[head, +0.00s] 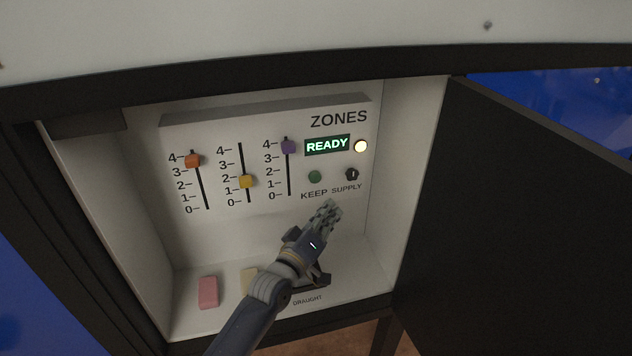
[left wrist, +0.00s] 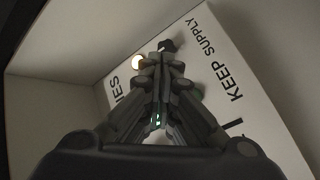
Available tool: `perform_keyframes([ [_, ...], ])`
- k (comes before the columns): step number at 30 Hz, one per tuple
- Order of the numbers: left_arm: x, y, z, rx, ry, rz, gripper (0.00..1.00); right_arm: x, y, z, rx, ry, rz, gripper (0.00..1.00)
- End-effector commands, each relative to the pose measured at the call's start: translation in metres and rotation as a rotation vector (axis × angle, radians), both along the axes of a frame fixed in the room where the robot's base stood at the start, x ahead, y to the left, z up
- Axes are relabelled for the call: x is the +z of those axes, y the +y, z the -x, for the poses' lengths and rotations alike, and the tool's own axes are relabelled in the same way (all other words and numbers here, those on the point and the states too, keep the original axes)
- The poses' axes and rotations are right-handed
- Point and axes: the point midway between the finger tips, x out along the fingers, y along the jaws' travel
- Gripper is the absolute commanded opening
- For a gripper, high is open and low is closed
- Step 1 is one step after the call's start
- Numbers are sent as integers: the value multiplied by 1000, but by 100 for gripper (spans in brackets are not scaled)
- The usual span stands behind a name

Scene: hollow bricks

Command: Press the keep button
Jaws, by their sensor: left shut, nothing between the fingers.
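The green KEEP button (head: 315,177) sits on the white panel inside the open cabinet, above the KEEP label. My left gripper (head: 331,207) is shut and empty, just below and right of the button in the head view. I cannot tell from the frames how far its tips are from the panel. In the left wrist view the shut fingers (left wrist: 163,60) stand in front of the panel, and a sliver of the green button (left wrist: 198,91) shows beside them. My right gripper is not in view.
The panel also holds a lit READY display (head: 327,145), a glowing round lamp (head: 361,146), a black SUPPLY knob (head: 352,174) and orange (head: 192,161), yellow (head: 246,181) and purple (head: 288,146) sliders. A pink block (head: 208,292) stands on the cabinet floor. The dark door (head: 520,220) is open at right.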

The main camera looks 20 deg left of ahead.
Motion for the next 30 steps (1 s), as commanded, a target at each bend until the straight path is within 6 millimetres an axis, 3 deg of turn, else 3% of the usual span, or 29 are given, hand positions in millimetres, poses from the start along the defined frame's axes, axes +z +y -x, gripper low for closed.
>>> perform_keyframes([
  [9,-5,26,-38,2,-2,-3,0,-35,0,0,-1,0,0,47],
  [15,-3,37,-55,-1,0,-1,0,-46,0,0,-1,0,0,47],
  [30,-1,43,-63,0,2,1,0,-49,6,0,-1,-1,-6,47],
])
